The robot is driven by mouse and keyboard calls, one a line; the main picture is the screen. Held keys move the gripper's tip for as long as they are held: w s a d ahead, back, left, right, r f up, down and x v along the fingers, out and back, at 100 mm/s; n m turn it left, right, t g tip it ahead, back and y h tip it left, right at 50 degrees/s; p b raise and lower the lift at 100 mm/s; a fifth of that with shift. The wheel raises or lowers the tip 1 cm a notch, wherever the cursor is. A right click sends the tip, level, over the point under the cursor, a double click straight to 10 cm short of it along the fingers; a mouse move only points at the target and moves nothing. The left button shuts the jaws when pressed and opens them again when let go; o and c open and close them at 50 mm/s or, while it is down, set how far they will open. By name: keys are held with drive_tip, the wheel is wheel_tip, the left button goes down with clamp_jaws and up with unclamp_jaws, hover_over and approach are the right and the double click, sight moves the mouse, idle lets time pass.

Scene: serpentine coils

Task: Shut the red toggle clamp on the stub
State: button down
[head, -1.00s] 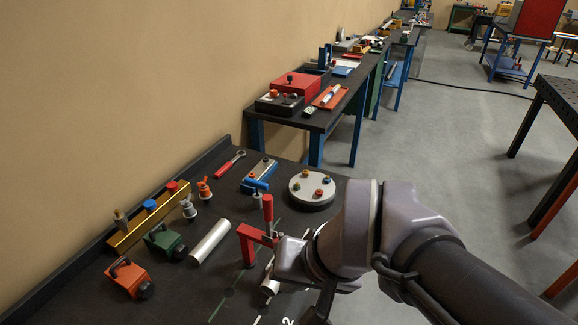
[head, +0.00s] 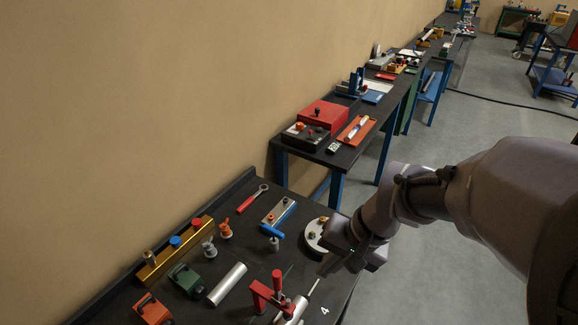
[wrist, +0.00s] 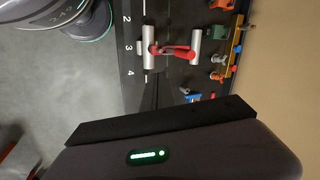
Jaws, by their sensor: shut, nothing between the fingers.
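The red toggle clamp (head: 262,291) stands on the dark bench at the bottom of the head view, with its red handle (head: 277,283) upright. A silver stub (head: 295,311) lies beside it, partly cut off by the picture's edge. In the wrist view the red clamp (wrist: 174,50) reaches to the silver stub (wrist: 149,60) near the number 3; whether its jaw touches the stub I cannot tell. My gripper (head: 325,269) is shut and empty, above the bench and up and right of the clamp. Its dark end (wrist: 160,118) fills the lower wrist view.
A loose silver tube (head: 227,283) lies left of the clamp. A round grey plate (head: 313,236) lies behind my gripper. A blue clamp (head: 272,231), a red wrench (head: 252,199) and a brass rail (head: 176,249) are farther back. Grey floor is open to the right.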

sight(278, 287)
drive_tip(key=w+a+f+b, duration=0.2)
drive_tip(key=w+a+f, duration=0.1)
drive_tip(key=a+f, duration=0.3)
drive_tip(key=shift+x, duration=1.2)
drive_tip(key=shift+s, duration=0.25)
